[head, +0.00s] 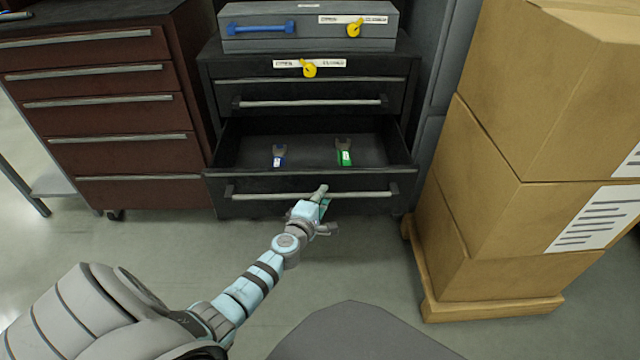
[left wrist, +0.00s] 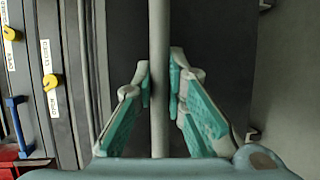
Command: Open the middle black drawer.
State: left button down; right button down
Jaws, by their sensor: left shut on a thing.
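The black drawer cabinet (head: 214,75) stands in the middle of the head view. One black drawer (head: 225,188) is pulled out towards me, its inside showing. Its long grey handle (head: 365,194) runs across its front. My left gripper (head: 322,195) is shut on this handle, right of its middle. In the left wrist view the handle (left wrist: 159,40) passes as an upright bar between the teal-padded fingers of my left gripper (left wrist: 160,88). Above, a closed black drawer has its own handle (head: 310,102). My right gripper is not in view.
A blue-labelled tool (head: 279,155) and a green-labelled tool (head: 344,152) lie in the open drawer. A grey case (head: 310,32) with a blue handle sits on the cabinet. Stacked cardboard boxes (head: 540,110) stand close on the right, a red-brown drawer unit (head: 120,120) on the left.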

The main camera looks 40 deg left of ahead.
pick_arm(q)
jog(key=shift+s+d, duration=0.2)
jog(key=shift+s, duration=0.05)
jog(key=c, duration=1.6)
grip_release()
jog(key=v, duration=1.2)
